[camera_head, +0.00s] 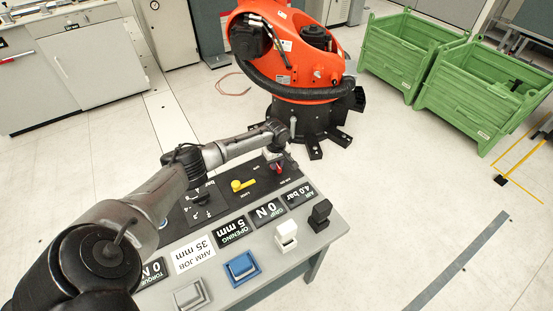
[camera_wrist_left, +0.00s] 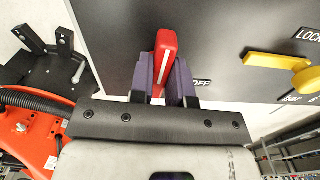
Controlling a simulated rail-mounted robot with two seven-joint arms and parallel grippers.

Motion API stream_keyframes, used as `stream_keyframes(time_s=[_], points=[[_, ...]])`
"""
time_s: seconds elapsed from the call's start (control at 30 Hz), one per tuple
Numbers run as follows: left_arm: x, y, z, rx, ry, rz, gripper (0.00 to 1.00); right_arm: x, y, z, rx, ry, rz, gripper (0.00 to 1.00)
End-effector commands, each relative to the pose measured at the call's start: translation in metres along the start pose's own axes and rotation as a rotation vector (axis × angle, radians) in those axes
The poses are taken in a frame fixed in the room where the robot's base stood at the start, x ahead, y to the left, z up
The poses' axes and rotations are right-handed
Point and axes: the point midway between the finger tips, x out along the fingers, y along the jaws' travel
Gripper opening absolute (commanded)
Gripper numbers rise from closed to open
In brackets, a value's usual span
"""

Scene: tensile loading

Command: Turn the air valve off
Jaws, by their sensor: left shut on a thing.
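The air valve has a red handle with a white stripe (camera_wrist_left: 165,55), set on a dark panel. In the left wrist view it stands between the two purple fingers of my left gripper (camera_wrist_left: 165,82), which is shut on it. An "OFF" label (camera_wrist_left: 202,83) shows just right of the fingers. In the head view my left gripper (camera_head: 275,158) is at the far right corner of the console, and a bit of the red handle (camera_head: 280,169) shows below it. An "AIR 4.0 bar" display (camera_head: 299,194) is nearby. My right gripper is out of view.
A yellow lever (camera_head: 243,185) stands on the panel left of the valve; it also shows in the left wrist view (camera_wrist_left: 270,60). Blue (camera_head: 241,268), white (camera_head: 286,234) and black (camera_head: 320,214) blocks line the console's near edge. An orange robot (camera_head: 290,60) stands behind.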

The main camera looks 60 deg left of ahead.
Motion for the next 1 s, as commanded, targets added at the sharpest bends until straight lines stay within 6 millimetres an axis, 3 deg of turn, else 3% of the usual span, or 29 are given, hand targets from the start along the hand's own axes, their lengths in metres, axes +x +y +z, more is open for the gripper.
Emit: stream_keyframes(time_s=[0.03, 0.1, 0.33, 1.0], points=[[-0.008, -0.002, 0.002, 0.024, -0.004, -0.004, 0.00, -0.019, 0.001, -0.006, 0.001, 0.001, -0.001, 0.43], [-0.009, -0.002, 0.002, 0.067, -0.004, -0.004, 0.00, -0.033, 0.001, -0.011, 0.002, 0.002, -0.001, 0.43], [-0.006, -0.004, 0.001, 0.238, -0.004, -0.002, 0.00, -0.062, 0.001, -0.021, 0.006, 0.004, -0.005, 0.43], [-0.001, -0.012, -0.005, 0.875, -0.001, -0.001, 0.00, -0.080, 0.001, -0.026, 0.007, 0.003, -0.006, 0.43]])
